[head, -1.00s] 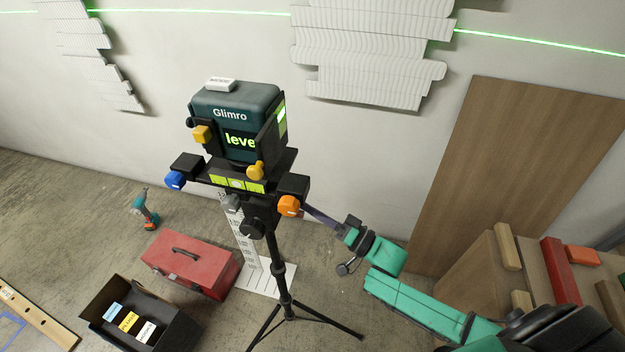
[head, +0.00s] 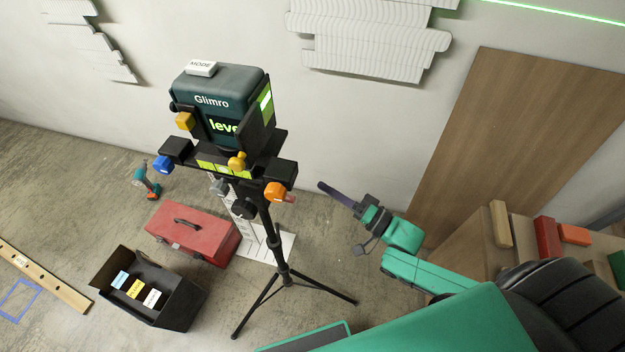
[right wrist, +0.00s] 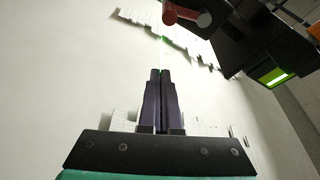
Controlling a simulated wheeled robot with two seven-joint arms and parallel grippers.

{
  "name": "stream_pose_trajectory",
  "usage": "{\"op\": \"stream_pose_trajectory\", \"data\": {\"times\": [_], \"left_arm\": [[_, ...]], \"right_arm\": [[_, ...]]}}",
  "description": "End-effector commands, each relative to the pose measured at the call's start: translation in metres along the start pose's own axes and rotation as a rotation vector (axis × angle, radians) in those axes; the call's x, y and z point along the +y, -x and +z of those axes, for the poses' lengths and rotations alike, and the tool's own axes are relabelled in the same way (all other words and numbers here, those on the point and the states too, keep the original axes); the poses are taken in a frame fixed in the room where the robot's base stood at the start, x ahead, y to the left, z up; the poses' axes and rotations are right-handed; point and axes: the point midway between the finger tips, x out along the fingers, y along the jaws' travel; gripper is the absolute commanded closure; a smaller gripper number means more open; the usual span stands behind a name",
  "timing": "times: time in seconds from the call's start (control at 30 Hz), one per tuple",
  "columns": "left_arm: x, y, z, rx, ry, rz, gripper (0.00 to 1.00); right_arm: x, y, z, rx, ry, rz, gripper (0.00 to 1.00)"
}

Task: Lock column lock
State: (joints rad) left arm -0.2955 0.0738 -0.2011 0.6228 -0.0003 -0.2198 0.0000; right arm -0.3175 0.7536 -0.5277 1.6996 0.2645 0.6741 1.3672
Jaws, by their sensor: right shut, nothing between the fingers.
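A dark green laser level (head: 215,100) marked "Glimro", with "leve" readable on its front, sits on a black tripod (head: 283,275). Its mount carries a blue knob (head: 163,164), an orange knob (head: 275,192), a yellow knob (head: 237,160), a grey knob (head: 219,187) and a black knob (head: 243,209). A small reddish piece (head: 290,198) sticks out by the orange knob. No label shows which is the column lock. My right gripper (head: 321,186) is shut and empty, just right of the orange knob, apart from it. In the right wrist view a red cylinder (right wrist: 182,14) is above my fingertips (right wrist: 160,72).
A red toolbox (head: 190,235), an open black box (head: 180,308) with labelled cards and a drill (head: 146,180) are on the floor left of the tripod. A brown board (head: 500,150) leans on the wall at right.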

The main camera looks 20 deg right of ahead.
Motion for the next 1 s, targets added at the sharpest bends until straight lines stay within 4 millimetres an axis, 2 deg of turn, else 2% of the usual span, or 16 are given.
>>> {"op": "stream_pose_trajectory", "data": {"times": [0.1, 0.23, 0.83, 0.87, 0.93, 0.97, 1.0], "left_arm": [[-0.001, -0.006, 0.003, -0.004, -0.001, -0.002, 0.02], [-0.005, -0.006, 0.010, -0.015, -0.003, -0.007, 0.02], [-0.004, -0.006, 0.006, -0.008, -0.001, -0.005, 0.02], [-0.004, -0.006, 0.006, -0.008, -0.001, -0.005, 0.02], [-0.003, -0.006, 0.006, -0.008, -0.001, -0.005, 0.02], [-0.003, -0.006, 0.005, -0.007, -0.001, -0.005, 0.02], [-0.003, -0.006, 0.005, -0.007, 0.000, -0.004, 0.02]], "right_arm": [[0.003, 0.025, 0.002, -0.003, -0.002, 0.004, 1.00], [0.001, 0.040, 0.001, -0.001, -0.001, 0.001, 1.00], [0.002, 0.043, 0.000, 0.001, 0.005, 0.004, 1.00], [0.006, 0.044, -0.001, 0.004, 0.015, 0.016, 1.00], [0.028, 0.049, -0.003, 0.015, 0.074, 0.081, 1.00], [0.043, 0.054, -0.004, 0.022, 0.114, 0.128, 1.00], [0.069, 0.063, -0.005, 0.027, 0.182, 0.212, 1.00]]}}
